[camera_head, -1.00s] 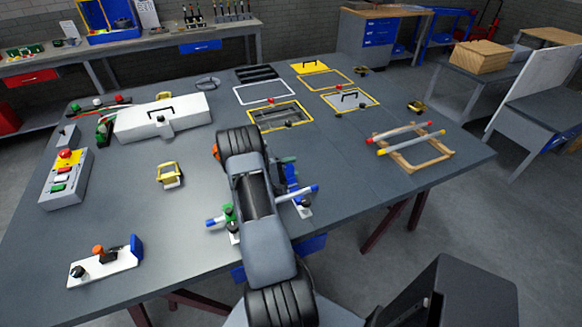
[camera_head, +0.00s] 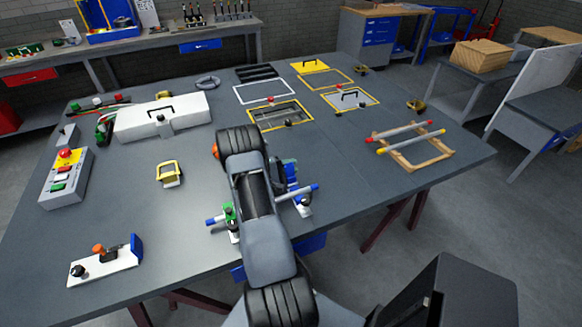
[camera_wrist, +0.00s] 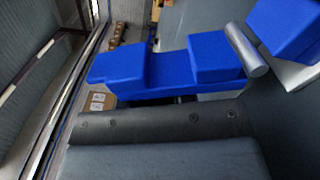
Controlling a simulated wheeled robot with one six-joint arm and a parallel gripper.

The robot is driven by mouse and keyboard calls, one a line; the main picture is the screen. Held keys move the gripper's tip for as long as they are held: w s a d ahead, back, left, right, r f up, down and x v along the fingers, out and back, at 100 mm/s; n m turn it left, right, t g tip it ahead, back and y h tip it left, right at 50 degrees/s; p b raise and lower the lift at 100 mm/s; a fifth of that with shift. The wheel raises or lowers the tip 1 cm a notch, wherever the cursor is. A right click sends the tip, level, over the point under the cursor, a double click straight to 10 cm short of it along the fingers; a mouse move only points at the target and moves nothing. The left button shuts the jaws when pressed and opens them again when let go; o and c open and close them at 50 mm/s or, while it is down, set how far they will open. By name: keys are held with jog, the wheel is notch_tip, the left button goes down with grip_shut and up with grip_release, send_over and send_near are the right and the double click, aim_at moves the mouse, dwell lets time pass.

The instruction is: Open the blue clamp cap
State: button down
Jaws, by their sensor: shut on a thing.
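The blue clamp cap (camera_wrist: 165,66) is a stepped blue block across the middle of the wrist view. My gripper (camera_wrist: 160,128) shows as a dark grey finger with several small screw heads, right along the cap's lower side. It is shut on the cap; the other finger is not clearly seen. A metal cylinder (camera_wrist: 245,50) touches the cap's right end, and another blue block (camera_wrist: 286,32) lies beyond it. In the head view my arm hides the gripper. Blue clamp parts (camera_head: 291,172) show just right of the arm, and how far the cap is tilted cannot be told.
A blue-ended rod (camera_head: 302,193) rests on small stands beside my arm. A yellow-framed part (camera_head: 169,173), a button box (camera_head: 66,178) and a white plate with knobs (camera_head: 105,262) stand to the left. A wooden rack (camera_head: 415,150) stands right.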

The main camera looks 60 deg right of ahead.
jog(key=m+b, duration=0.1)
jog(key=b, duration=0.1)
jog(key=shift+s+a+f+b, duration=0.1)
jog(key=shift+s+b, duration=0.05)
jog(key=shift+b, duration=0.15)
jog(key=shift+s+a+r+m+b, duration=0.15)
jog(key=shift+r+m+b, duration=0.2)
jog(key=shift+m+b, duration=0.4)
jog(key=shift+r, duration=0.3)
jog(key=c, duration=0.9)
grip_release()
jog(key=shift+c, duration=0.2)
jog(key=b+v, duration=0.3)
jog(key=v, duration=1)
jog(key=shift+w+a+b, duration=0.25)
jog(key=shift+a+b, duration=0.05)
jog(key=shift+a, duration=0.05)
